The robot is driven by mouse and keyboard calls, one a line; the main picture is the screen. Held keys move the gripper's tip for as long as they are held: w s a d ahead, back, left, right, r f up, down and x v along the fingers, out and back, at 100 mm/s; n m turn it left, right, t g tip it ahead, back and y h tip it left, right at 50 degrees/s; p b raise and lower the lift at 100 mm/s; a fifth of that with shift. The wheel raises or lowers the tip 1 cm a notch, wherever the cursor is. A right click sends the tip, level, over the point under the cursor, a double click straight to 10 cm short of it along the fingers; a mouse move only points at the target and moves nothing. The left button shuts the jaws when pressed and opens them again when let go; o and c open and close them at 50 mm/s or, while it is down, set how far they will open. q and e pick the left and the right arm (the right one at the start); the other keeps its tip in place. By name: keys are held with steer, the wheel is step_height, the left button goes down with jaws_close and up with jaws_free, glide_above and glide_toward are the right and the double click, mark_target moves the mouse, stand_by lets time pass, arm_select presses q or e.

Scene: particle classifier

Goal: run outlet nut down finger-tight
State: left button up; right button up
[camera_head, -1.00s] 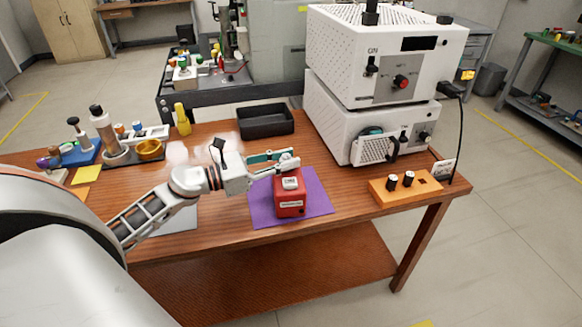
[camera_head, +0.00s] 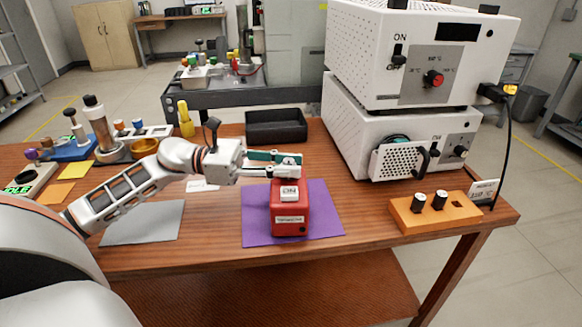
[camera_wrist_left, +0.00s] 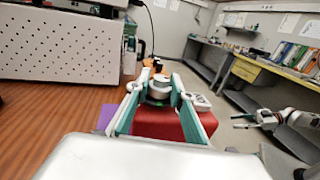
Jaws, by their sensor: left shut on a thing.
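The red box (camera_head: 291,222) stands on the purple mat (camera_head: 327,229), with a white ON button and a label. My left gripper (camera_head: 290,165) reaches in from the left at its top rear. In the left wrist view, the left fingers (camera_wrist_left: 159,95) are shut around a round silver fitting (camera_wrist_left: 159,84), apparently the outlet nut, above the red box (camera_wrist_left: 160,124). The threads beneath it are hidden, so its seating cannot be told. My right gripper (camera_wrist_left: 245,120) shows small at the right of the wrist view, its fingers apart and empty, away from the box.
A black tray (camera_head: 276,126) is behind the mat. Bottles and small parts crowd the left rear. A grey mat (camera_head: 145,222) lies clear at left.

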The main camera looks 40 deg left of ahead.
arm_select(q)
steer(key=o, duration=1.1)
steer(key=shift+o, duration=0.2)
steer(key=shift+a, duration=0.1)
steer(key=shift+s+a, duration=0.2)
steer(key=v, duration=1.1)
steer(key=shift+s+a+r, duration=0.1)
steer(key=shift+s, duration=0.05)
